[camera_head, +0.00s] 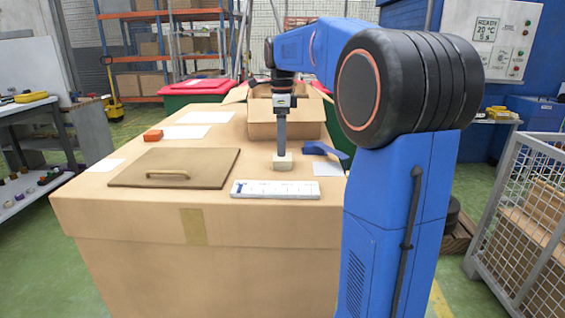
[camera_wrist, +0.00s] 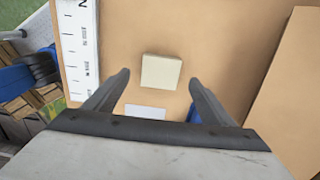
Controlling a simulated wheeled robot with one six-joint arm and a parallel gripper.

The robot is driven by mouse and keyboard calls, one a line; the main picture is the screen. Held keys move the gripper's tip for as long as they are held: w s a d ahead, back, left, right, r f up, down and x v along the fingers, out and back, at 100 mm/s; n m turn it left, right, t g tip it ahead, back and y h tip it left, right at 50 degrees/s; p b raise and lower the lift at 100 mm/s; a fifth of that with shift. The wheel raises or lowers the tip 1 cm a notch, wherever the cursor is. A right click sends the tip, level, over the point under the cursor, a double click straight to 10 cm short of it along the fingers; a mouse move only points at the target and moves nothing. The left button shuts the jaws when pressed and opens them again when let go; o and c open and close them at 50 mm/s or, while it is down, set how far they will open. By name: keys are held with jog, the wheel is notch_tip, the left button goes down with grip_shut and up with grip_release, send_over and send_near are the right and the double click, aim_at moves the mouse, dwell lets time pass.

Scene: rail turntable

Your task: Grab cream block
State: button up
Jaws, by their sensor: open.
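The cream block (camera_head: 283,162) sits on the tan box top, just behind the white ruled strip. In the wrist view the cream block (camera_wrist: 161,72) lies flat on the tan surface, a little beyond the fingertips and roughly centred between them. My gripper (camera_head: 282,150) points down over the block in the head view. In the wrist view my gripper (camera_wrist: 158,82) is open, with one dark finger on each side and nothing held. The head view does not show clearly whether the fingers overlap the block's sides.
A white ruled strip (camera_head: 275,189) lies in front of the block. A blue piece (camera_head: 326,150) and a white sheet (camera_head: 327,169) are to its right. A brown board with a handle (camera_head: 175,167) lies left. An open cardboard box (camera_head: 285,128) stands behind. An orange block (camera_head: 153,135) is far left.

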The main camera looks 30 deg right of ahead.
aim_at(282, 161)
jog(key=shift+d+f, duration=0.1)
jog(key=shift+f, duration=2.45)
jog(key=c, duration=1.2)
